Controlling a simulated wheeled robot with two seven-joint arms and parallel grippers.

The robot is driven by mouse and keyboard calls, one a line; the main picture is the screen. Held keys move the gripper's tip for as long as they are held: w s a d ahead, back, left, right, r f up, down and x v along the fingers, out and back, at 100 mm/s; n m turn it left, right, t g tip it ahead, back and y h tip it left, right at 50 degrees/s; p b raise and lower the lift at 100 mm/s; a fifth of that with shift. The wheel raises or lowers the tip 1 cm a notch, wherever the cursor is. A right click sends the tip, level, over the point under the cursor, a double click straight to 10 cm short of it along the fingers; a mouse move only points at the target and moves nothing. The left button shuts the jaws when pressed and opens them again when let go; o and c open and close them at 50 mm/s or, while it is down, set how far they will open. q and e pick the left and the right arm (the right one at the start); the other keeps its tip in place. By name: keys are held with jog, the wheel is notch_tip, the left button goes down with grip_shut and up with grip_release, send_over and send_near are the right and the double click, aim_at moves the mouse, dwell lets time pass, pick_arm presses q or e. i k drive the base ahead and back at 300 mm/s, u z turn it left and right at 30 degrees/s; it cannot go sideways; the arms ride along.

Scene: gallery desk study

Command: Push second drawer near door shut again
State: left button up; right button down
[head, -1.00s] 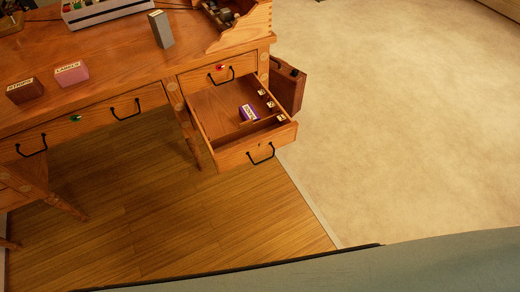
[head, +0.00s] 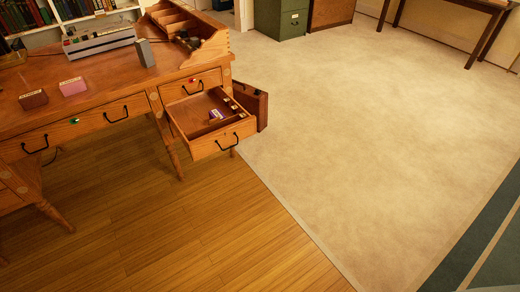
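The second drawer (head: 225,140), in the right-hand pedestal of the wooden desk (head: 95,75), stands pulled well out. Neither of my grippers is in the head view.
A brown case (head: 252,103) stands on the floor right beside the open drawer. The wooden floor (head: 150,230) in front of the desk and the pale carpet (head: 370,130) to the right are clear. A green cabinet (head: 281,17) stands at the back.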

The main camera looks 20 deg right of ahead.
aim_at(187, 115)
jog(key=z, duration=0.9)
jog(key=i, duration=0.75)
jog(key=u, duration=0.5)
